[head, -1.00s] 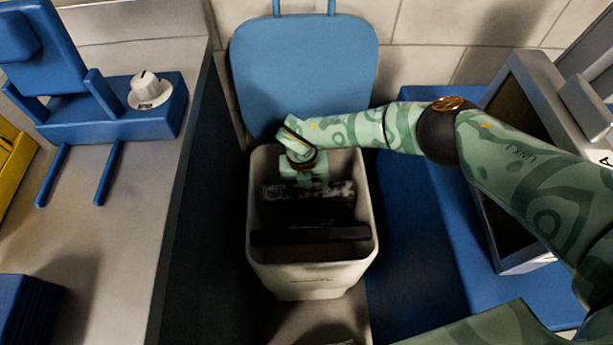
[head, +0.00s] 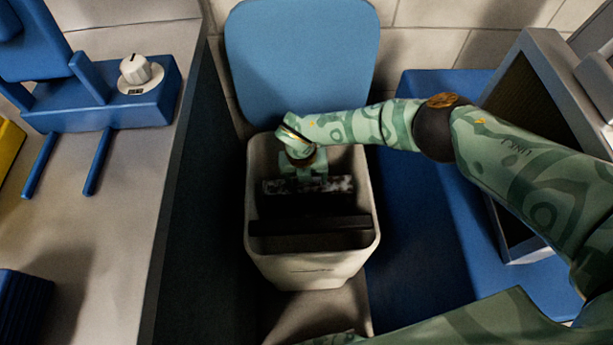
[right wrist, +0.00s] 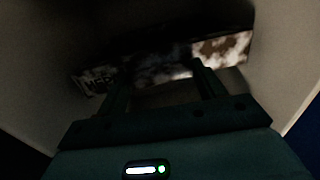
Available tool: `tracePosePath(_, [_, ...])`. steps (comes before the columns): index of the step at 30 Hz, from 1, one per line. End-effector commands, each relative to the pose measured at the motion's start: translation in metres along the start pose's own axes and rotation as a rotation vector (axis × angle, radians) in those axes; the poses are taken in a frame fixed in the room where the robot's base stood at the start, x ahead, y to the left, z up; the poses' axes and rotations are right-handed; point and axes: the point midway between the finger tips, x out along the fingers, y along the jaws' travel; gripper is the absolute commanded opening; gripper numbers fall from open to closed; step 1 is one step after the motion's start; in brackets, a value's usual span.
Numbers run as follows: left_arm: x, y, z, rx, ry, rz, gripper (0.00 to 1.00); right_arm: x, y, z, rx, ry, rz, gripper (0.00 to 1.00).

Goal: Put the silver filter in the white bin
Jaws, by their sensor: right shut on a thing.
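The white bin (head: 315,270) stands open in the middle of the head view. My right gripper (head: 304,179) reaches down inside it near the back wall. It is shut on the silver filter (head: 330,185), whose edge shows as a mottled grey strip below the fingers. In the right wrist view, the filter's mottled edge (right wrist: 222,48) with partial lettering lies at the fingertips (right wrist: 160,68), between the pale bin walls. The rest of the filter is dark, and I cannot tell whether it touches the bin's floor. My left gripper is not in view.
A dark bar (head: 310,226) lies across the bin's front half. A blue lid panel (head: 302,65) stands behind it. On the left is a counter with a blue device and white knob (head: 136,69). On the right, a grey-framed dark panel (head: 530,110) stands on a blue surface (head: 415,240).

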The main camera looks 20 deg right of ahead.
Motion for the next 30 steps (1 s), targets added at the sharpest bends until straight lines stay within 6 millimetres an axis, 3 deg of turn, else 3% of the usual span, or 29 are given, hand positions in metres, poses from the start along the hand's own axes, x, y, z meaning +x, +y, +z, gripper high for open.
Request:
tracePosePath(1, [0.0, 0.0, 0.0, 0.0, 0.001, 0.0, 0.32, -0.001, 0.0, 0.0, 0.0, -0.001, 0.001, 0.74])
tracePosePath(3, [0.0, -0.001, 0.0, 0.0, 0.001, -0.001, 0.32, -0.001, 0.0, 0.0, 0.0, -0.001, 0.001, 0.94])
tracePosePath(14, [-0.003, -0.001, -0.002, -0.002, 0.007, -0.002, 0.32, -0.007, 0.0, 0.0, 0.0, -0.002, 0.0, 0.94])
tracePosePath(17, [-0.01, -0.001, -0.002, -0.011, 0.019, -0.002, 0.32, -0.024, 0.0, 0.001, 0.0, -0.006, 0.001, 0.94])
tracePosePath(22, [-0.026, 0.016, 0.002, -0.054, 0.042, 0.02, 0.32, -0.072, 0.0, 0.002, 0.0, -0.01, 0.003, 0.94])
tracePosePath(30, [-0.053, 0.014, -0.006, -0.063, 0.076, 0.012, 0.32, -0.138, 0.0, 0.002, 0.0, -0.008, 0.002, 0.94])
